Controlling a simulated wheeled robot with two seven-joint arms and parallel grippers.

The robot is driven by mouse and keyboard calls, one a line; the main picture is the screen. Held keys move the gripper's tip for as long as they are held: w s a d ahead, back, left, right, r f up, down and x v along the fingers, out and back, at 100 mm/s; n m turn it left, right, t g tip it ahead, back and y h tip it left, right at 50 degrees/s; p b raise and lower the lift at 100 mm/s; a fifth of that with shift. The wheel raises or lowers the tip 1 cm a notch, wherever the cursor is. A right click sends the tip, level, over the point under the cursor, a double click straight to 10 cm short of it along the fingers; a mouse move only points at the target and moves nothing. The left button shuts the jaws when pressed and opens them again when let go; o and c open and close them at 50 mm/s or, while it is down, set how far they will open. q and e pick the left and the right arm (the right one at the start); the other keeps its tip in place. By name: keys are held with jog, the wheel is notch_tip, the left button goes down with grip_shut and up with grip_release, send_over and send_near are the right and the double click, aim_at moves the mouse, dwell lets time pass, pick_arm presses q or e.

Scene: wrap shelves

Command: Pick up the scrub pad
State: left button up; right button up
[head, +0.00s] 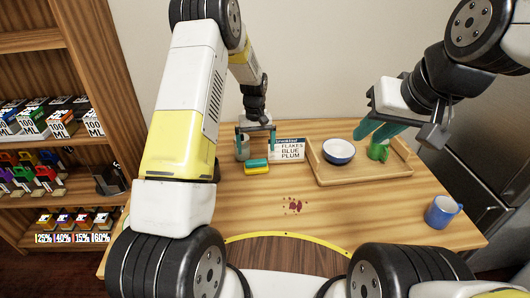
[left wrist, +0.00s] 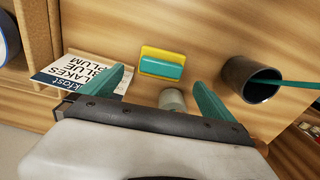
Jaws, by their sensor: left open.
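The pad is clear of both fingers. My right gripper (head: 374,130) is above the tray near the green mug; its finger gap is unclear.
The printed sign (head: 287,150) and a grey cup (head: 242,153) stand close to the pad. A dark cup holding a teal stick (left wrist: 262,88) is nearby. A tray (head: 340,178) holds a bowl (head: 338,152) and green mug (head: 378,151). A blue mug (head: 441,212) stands right. Red spots (head: 294,206) mark the table.

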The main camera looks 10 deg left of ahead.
aim_at(256, 161)
pick_arm(q)
notch_tip(256, 161, down, 3)
jog(key=shift+d+r, duration=0.1)
jog(key=shift+r, duration=0.05)
jog(key=f, duration=0.6)
jog(key=shift+a, duration=0.25)
jog(key=c, duration=1.2)
jog(key=shift+o, duration=0.2)
jog(key=shift+w+r, duration=0.1)
jog(key=shift+r, duration=0.05)
jog(key=shift+r, duration=0.2)
jog(key=r, duration=0.3)
jog(key=shift+s+d, duration=0.15)
jog(key=shift+s, duration=0.05)
jog(key=s+d, duration=0.2)
jog(key=s, duration=0.2)
jog(key=s+d+r, duration=0.1)
jog(key=s+d, duration=0.2)
jog(key=s, duration=0.2)
jog(key=s+d, duration=0.2)
jog(key=s, duration=0.2)
jog(key=shift+s+d+r, duration=0.15)
jog(key=shift+s, duration=0.25)
